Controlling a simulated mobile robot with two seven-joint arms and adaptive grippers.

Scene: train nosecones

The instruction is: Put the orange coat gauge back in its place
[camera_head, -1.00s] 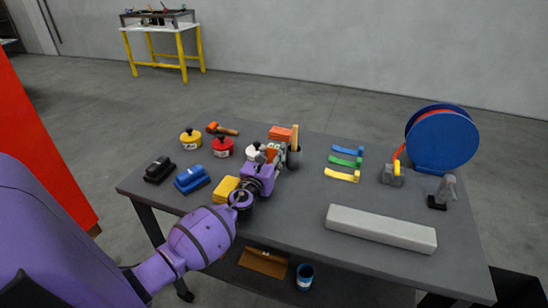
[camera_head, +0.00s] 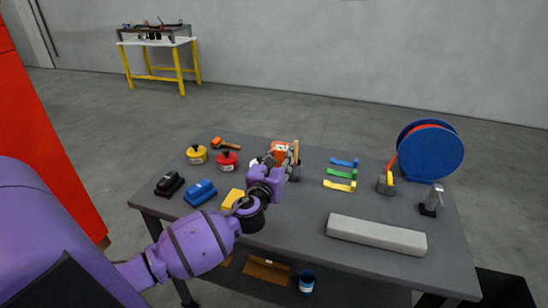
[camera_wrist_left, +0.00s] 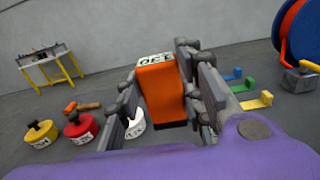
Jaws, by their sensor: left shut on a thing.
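The orange coat gauge (camera_wrist_left: 160,90), an orange block with a white lettered label on its top end, stands between the fingers of my left gripper (camera_wrist_left: 165,95) in the wrist view. The fingers are shut on it from both sides. In the head view the gauge (camera_head: 281,147) shows partly behind my left gripper (camera_head: 277,161), over the back middle of the grey table (camera_head: 300,223). Its lower end is hidden by the gripper, and I cannot tell whether it touches the table. My right gripper is not in view.
Left of the gripper are yellow (camera_head: 196,155) and red tins (camera_head: 227,160), an orange-headed hammer (camera_head: 226,143) and black, blue and yellow blocks. Right are blue, green and yellow hooked pieces (camera_head: 341,173), a blue reel (camera_head: 430,150) and a long grey block (camera_head: 376,235).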

